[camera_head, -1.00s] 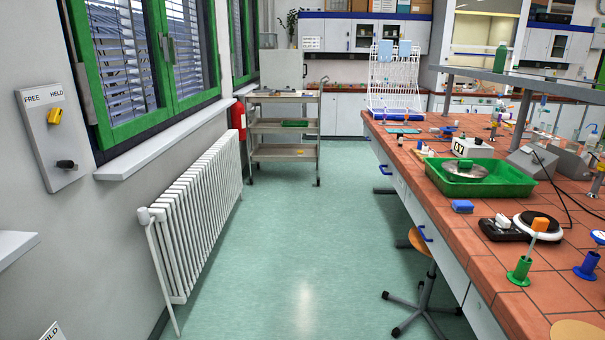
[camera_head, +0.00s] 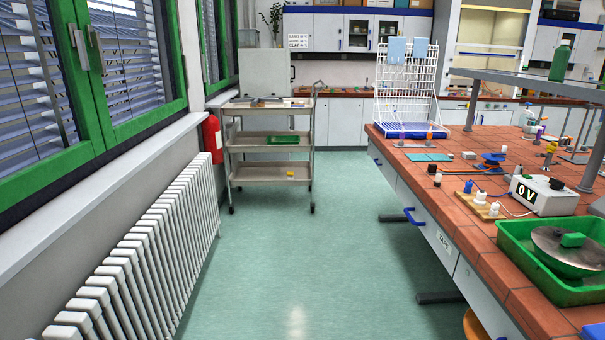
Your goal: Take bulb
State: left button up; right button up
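A small wooden board (camera_head: 470,206) lies on the tiled bench at the right, near its front edge. Small white pieces (camera_head: 480,197) stand on it, and they look like lamp sockets or bulbs; they are too small to tell which. A white box with a "0 V" display (camera_head: 545,194) stands just right of the board, with a wire beside it. Neither of my grippers is in view.
The red-tiled bench (camera_head: 416,170) runs along the right, with a green tray (camera_head: 520,240) in front. A white radiator (camera_head: 140,260) lines the left wall. A trolley (camera_head: 270,140) stands ahead. The floor (camera_head: 300,240) between is clear.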

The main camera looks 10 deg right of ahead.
aim_at(437, 176)
jog(key=i, duration=0.4)
jog(key=z, duration=1.55)
jog(key=k, duration=0.25)
jog(key=u, duration=0.95)
jog(key=i, duration=1.2)
jog(key=z, duration=0.6)
jog(key=i, duration=0.8)
jog(key=z, duration=0.75)
